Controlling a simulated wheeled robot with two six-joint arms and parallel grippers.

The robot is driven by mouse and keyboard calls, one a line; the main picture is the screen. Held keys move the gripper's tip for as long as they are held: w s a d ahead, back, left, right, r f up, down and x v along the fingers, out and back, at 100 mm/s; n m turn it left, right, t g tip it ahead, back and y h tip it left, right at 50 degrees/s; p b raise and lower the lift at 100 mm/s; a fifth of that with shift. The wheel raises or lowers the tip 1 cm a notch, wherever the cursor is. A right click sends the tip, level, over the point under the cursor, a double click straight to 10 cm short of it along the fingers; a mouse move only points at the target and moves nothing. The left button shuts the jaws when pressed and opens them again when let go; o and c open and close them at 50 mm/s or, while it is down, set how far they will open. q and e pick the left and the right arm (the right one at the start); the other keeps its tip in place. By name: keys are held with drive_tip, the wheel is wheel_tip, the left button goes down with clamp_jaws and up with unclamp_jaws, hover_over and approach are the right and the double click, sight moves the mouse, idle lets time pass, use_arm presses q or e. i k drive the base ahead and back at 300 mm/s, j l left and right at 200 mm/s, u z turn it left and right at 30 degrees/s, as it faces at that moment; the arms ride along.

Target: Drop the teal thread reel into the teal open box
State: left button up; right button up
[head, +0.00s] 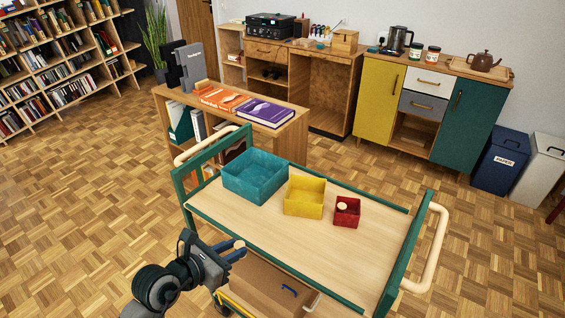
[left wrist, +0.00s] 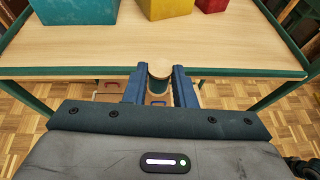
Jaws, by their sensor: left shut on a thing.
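The teal open box (head: 247,184) stands at the left end of the trolley's upper tray (head: 330,257). In the left wrist view the teal box (left wrist: 75,12) is at the top left. My left gripper (head: 235,250) is in front of the tray's near edge, apart from the box. In the left wrist view my left gripper (left wrist: 159,78) is shut on the teal thread reel (left wrist: 160,70), whose pale wooden end faces up. Only a little teal shows between the fingers. My right gripper is not in view.
A yellow open box (head: 303,200) and a small red box (head: 347,217) with a pale round-topped thing inside stand right of the teal box. The tray has green raised edges and a pale handle (head: 437,250) at the right. A brown box (head: 262,283) sits below.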

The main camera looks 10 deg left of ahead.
sight(256, 175)
drive_tip(key=j+z, duration=0.3)
drive_tip(key=j, duration=0.2)
drive_tip(key=j+z, duration=0.3)
drive_tip(key=j, duration=0.2)
drive_tip(key=j+z, duration=0.3)
drive_tip(key=j, duration=0.2)
drive_tip(key=k+j+z, duration=0.1)
drive_tip(key=j+z, duration=0.2)
drive_tip(key=j, duration=0.2)
drive_tip(key=k+j+z, duration=0.15)
drive_tip(key=j+z, duration=0.15)
drive_tip(key=j, duration=0.15)
drive_tip(key=k+j+z, duration=0.1)
drive_tip(key=j+z, duration=0.25)
